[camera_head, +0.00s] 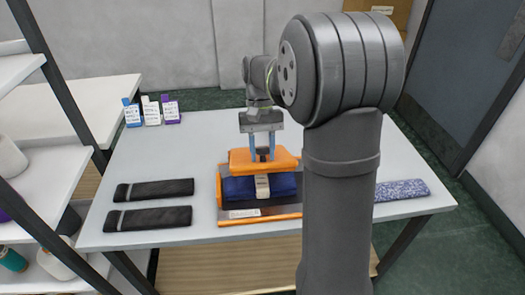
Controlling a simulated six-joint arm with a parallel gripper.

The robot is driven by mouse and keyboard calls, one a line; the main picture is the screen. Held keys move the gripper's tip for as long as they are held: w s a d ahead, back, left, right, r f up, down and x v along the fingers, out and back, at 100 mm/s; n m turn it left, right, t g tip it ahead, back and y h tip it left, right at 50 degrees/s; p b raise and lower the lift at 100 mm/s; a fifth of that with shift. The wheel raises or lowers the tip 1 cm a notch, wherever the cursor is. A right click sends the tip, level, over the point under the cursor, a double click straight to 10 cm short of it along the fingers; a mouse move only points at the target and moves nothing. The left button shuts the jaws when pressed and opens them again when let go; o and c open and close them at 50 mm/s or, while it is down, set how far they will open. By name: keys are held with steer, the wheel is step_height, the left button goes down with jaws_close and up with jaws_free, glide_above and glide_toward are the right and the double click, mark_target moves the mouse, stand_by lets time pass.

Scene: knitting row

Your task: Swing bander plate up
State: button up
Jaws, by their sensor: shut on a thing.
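The bander (292,221) sits on the table, with an orange and grey base. Its orange plate (240,161) is at the back, over the far side of a folded navy knit (235,190). I cannot tell whether the plate touches the knit. A pale band (262,187) crosses the middle of the knit. My gripper (263,152) points down from above, its two blue fingers shut on a small dark knob on the plate. The fingertips partly hide the knob.
Two dark folded knits (152,190) (148,218) lie to the left, each banded. A speckled blue-white knit (402,190) lies at the right, partly behind my arm. Three small labelled boxes (151,110) stand at the back left.

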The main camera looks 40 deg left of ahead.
steer(key=shift+w+a+r+g+h, duration=0.3)
steer(key=shift+w+a+r, duration=0.15)
steer(key=shift+r, duration=0.15)
steer(key=shift+w+a+r+g+h, duration=0.3)
steer(key=shift+w+a+r, duration=0.15)
steer(key=shift+r, duration=0.1)
steer(key=shift+w+a+r, duration=0.9)
steer(key=shift+w+a, duration=0.05)
steer(key=shift+a, duration=0.05)
steer(key=shift+w+a+r+t+y, duration=0.25)
steer(key=shift+w+a+r, duration=0.1)
steer(key=shift+w+a, duration=0.2)
steer(key=shift+w+a+r+t+y, duration=0.25)
steer(key=shift+w+a+r, duration=0.05)
steer(key=shift+w+a, duration=0.25)
